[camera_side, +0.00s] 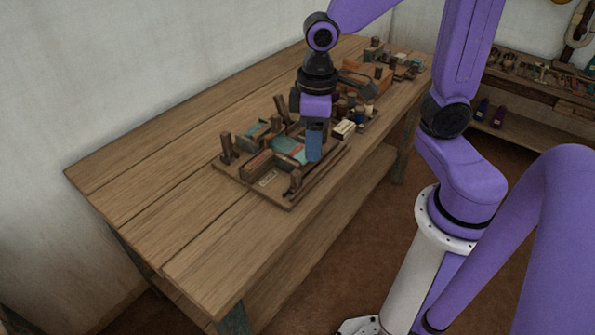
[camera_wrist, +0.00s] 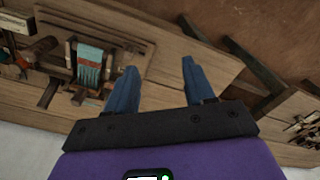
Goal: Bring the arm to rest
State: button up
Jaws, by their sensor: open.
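My gripper (camera_side: 315,145) hangs from my purple arm over the wooden workbench (camera_side: 150,185), pointing down, above or beside a wooden tray of weaving parts (camera_side: 285,204). In the wrist view my gripper (camera_wrist: 155,80) shows two blue fingers spread apart with nothing between them. Bare bench wood lies behind the gap. A small loom-like frame with teal cloth (camera_wrist: 90,62) is left of the fingers, apart from them in the picture. In the side view my gripper partly hides the tray's right part, and its height above the tray is hard to tell.
Wooden blocks and boxes (camera_side: 368,80) crowd the bench's far end. The near left of the bench is bare. A pale wall (camera_side: 130,70) runs along its back. A second bench with tools (camera_side: 540,75) stands at the right. The brown floor (camera_side: 395,215) shows between.

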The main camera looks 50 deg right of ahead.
jog(key=s+d+n, duration=0.2)
jog(key=s+n, duration=0.4)
jog(key=s, duration=0.6)
jog(key=shift+s, duration=0.25)
